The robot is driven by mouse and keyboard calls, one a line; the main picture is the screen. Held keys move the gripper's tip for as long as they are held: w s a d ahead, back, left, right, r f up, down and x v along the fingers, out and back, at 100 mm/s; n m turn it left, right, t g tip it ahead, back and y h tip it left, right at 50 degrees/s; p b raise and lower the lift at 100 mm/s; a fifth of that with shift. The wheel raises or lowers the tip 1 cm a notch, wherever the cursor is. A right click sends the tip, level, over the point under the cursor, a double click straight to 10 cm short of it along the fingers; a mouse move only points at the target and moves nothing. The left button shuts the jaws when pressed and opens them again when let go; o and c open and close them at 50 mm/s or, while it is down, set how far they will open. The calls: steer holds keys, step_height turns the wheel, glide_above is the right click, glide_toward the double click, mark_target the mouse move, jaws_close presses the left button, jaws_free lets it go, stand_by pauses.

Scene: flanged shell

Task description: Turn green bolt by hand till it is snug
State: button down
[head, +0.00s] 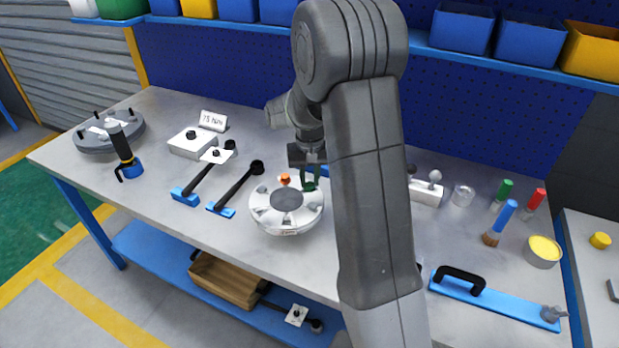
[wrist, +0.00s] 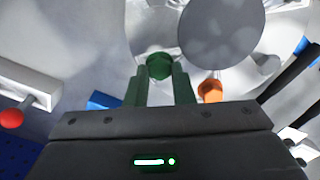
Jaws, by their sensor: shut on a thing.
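The flanged shell (head: 287,222) is a round pale metal piece with a dark grey centre, on the workbench. The green bolt (wrist: 159,66) sits at the shell's rim, and in the wrist view its head is between the fingertips. My gripper (wrist: 160,78) reaches down over it and is shut on it. In the head view my gripper (head: 309,180) is at the back right of the shell, partly behind my arm. An orange bolt (head: 284,180) stands on the rim just left of my gripper; it also shows in the wrist view (wrist: 210,90). The bolt's shank is hidden.
Two black-handled tools (head: 238,188) lie left of the shell. A grey flange disc (head: 108,135) with studs is at the far left. Brushes (head: 500,222), a yellow-filled tin (head: 542,251) and a blue bar with a handle (head: 495,298) are at right. My arm hides the middle bench.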

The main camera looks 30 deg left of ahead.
mark_target(310, 184)
steer(key=shift+w+a+r+m, duration=0.1)
steer(key=shift+r+m, duration=0.1)
steer(key=shift+m, duration=0.2)
steer(key=c, duration=1.5)
jaws_free()
steer(key=shift+o, duration=1.3)
steer(key=shift+f, duration=0.1)
step_height(310, 184, up, 14)
steer(key=shift+b, duration=0.3)
steer(key=shift+f, duration=0.15)
step_height(310, 184, down, 14)
steer(key=shift+r, duration=0.1)
